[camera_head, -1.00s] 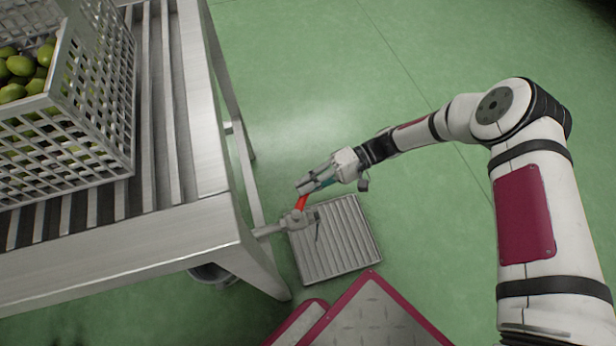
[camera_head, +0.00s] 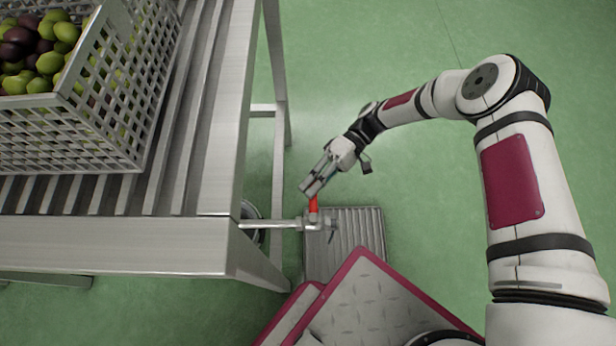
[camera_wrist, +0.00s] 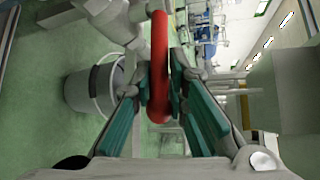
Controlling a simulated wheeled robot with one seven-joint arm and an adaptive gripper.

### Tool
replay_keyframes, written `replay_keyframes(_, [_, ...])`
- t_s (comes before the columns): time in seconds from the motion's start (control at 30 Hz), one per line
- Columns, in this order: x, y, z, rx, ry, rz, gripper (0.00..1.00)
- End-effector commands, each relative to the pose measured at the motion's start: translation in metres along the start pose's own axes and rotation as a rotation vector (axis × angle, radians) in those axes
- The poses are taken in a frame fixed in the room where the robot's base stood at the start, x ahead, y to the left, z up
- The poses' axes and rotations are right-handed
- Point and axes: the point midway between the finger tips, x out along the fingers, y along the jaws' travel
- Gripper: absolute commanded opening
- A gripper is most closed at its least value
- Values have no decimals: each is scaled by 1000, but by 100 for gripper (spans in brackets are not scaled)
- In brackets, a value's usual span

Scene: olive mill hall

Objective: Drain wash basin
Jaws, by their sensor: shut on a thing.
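A red valve handle (camera_head: 313,204) sits on a grey metal valve (camera_head: 314,222) at the end of a pipe that sticks out from the metal table. My gripper (camera_head: 312,189) reaches the handle from above right and is shut on it. In the wrist view the red handle (camera_wrist: 159,68) stands upright between the teal-padded fingers (camera_wrist: 160,95). The valve lies above a ribbed floor drain grate (camera_head: 357,243). No flow of water can be made out at the valve's outlet.
A grey bucket (camera_wrist: 92,90) shows in the wrist view. Green floor (camera_head: 360,60) is clear beyond the arm.

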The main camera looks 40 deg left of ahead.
Motion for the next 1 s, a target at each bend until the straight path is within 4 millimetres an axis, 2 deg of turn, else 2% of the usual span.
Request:
replay_keyframes(0.47, [1,4,2,2,-2,8,0])
replay_keyframes(0.5, [1,4,2,2,-2,8,19])
replay_keyframes(0.57, [1,4,2,2,-2,7,32])
replay_keyframes(0.87, [0,2,2,0,-3,4,32])
replay_keyframes(1.0, [-8,2,2,-1,-2,3,32])
